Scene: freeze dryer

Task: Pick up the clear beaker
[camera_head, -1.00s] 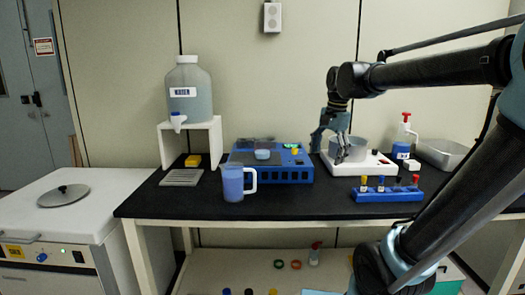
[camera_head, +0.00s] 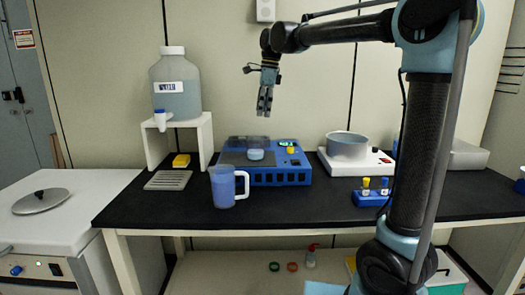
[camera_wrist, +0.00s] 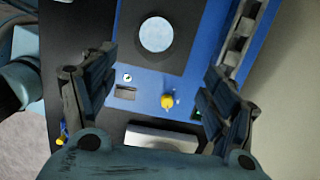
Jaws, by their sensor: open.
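A small clear beaker (camera_head: 256,154) with pale blue contents stands on the dark plate of a blue bench device (camera_head: 281,173). In the wrist view a pale disc (camera_wrist: 157,34), apparently this beaker from above, shows at the top centre, ahead of the fingers. My gripper (camera_head: 264,108) is open and empty, pointing down well above the device. In the wrist view its two fingers (camera_wrist: 160,68) are spread wide over the device's panel, with a yellow knob (camera_wrist: 167,101) between them.
A white-handled jug (camera_head: 222,187) of blue liquid stands in front of the device. A large jug (camera_head: 176,90) sits on a white stand at left. A grey pan (camera_head: 347,145) on a white hotplate and a blue tube rack (camera_head: 369,198) are at right.

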